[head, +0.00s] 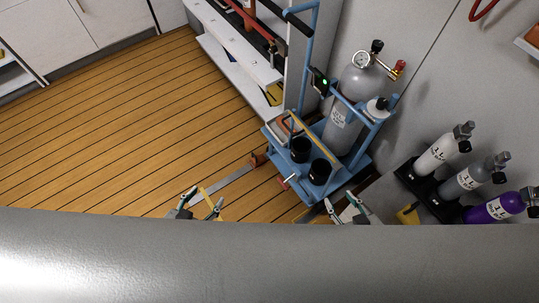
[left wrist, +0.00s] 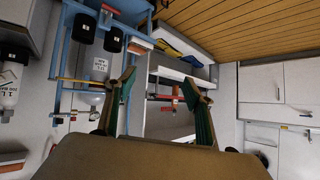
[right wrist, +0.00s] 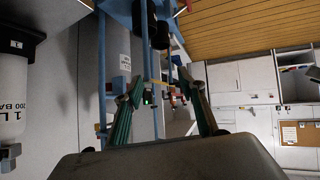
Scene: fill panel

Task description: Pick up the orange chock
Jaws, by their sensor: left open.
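A small orange-brown block (head: 257,159), which looks like the orange chock, lies on the wood floor at the left side of the blue cylinder trolley (head: 335,185). My left gripper (head: 205,199) is open and empty, to the left of and nearer than the block, apart from it. Its spread fingers also show in the left wrist view (left wrist: 158,82), with the trolley and shelf beyond. My right gripper (head: 341,201) is open and empty in front of the trolley. Its spread fingers also show in the right wrist view (right wrist: 160,84). I cannot make out the chock in either wrist view.
The trolley carries a grey cylinder (head: 348,110) and black-capped bottles. A white shelf unit (head: 235,60) stands behind it. Several small cylinders (head: 465,180) stand in a black rack at the right. A grey strip (head: 225,184) lies on the floor. Open wood floor (head: 110,130) spreads at the left.

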